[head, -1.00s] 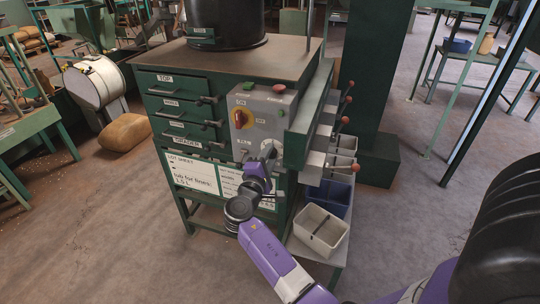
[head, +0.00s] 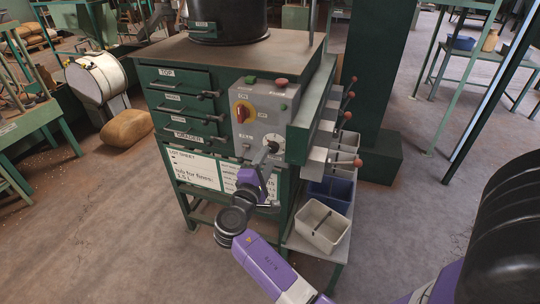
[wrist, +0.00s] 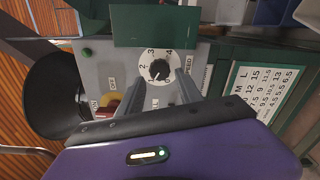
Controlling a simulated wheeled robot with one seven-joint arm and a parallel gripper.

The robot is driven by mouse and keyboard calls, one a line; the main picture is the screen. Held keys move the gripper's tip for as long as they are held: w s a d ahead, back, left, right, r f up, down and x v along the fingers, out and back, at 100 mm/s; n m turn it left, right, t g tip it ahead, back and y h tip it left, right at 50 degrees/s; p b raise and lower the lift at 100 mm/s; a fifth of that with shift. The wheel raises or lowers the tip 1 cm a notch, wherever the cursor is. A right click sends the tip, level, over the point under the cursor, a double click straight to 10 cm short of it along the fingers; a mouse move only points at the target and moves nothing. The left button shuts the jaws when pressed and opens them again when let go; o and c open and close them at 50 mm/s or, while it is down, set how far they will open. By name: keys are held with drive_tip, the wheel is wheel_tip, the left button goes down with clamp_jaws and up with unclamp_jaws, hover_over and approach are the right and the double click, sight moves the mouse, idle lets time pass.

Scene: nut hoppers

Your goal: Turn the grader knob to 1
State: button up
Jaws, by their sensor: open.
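The grader knob is a small black round knob (wrist: 159,70) on a white dial marked 1 to 4, on the grey control panel (wrist: 112,62). Its pointer is too small to read surely. In the head view the white dial (head: 274,142) is on the lower right of the panel, partly covered by my gripper (head: 266,154). In the wrist view my gripper (wrist: 160,90) is open, its fingers on either side of the dial's lower part and the knob between and just beyond their tips. I cannot tell whether they touch it.
A red and yellow switch (head: 243,114) and green and red buttons share the panel. A green box-like ledge (head: 312,112) juts out right of the panel. Levers with red knobs and bins, including a white bin (head: 322,226), stand at the right. Drawers (head: 180,82) are at the left.

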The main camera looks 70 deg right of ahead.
drive_tip(key=shift+s+a, duration=0.1)
drive_tip(key=shift+a, duration=1.25)
